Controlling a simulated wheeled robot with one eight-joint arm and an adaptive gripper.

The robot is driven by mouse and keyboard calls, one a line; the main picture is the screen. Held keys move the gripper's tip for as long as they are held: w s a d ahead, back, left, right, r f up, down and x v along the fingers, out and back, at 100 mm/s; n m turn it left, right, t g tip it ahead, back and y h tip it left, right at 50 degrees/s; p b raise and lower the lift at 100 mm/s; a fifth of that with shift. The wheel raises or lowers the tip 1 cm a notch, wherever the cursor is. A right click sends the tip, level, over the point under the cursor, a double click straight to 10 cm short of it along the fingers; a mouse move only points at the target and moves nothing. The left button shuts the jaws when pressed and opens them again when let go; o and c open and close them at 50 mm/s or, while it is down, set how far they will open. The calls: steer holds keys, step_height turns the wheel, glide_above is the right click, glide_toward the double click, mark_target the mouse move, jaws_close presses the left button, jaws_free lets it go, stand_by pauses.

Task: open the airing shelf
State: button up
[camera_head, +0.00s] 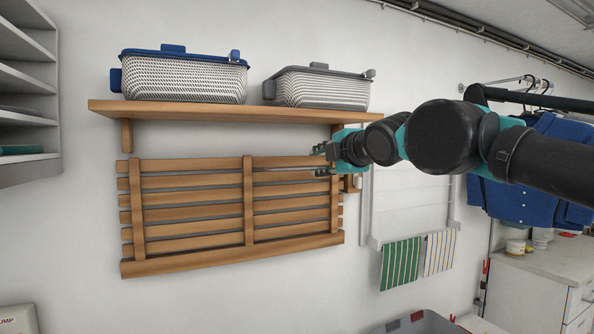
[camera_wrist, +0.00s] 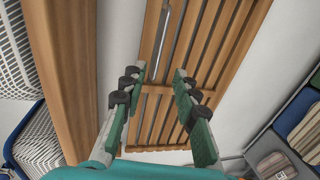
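The airing shelf (camera_head: 190,213) is a wooden slatted panel hanging almost flat against the white wall, below a wooden wall shelf. In the wrist view its slats (camera_wrist: 212,50) run away beyond my fingers. A thin grey metal rod (camera_wrist: 160,40) lies along it near its upper edge. My gripper (camera_head: 322,160) is at the panel's upper right end. In the wrist view my gripper (camera_wrist: 159,70) has its two green-padded fingers spread apart with nothing between them. Whether a finger touches the panel cannot be told. My arm comes in from the right and hides the wall behind it.
The wooden wall shelf (camera_head: 215,112) juts out just above my gripper and carries a blue-rimmed basket (camera_head: 185,80) and a grey basket (camera_head: 322,90). A white rack (camera_head: 410,205) with striped cloths is right of the panel. Blue shirts (camera_head: 530,185) hang further right.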

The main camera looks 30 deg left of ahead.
mark_target(296, 169)
steer(key=x, duration=1.4)
steer(key=shift+w+a+f, duration=0.1)
steer(key=shift+w+a, duration=0.15)
steer(key=shift+a, duration=0.05)
jaws_close()
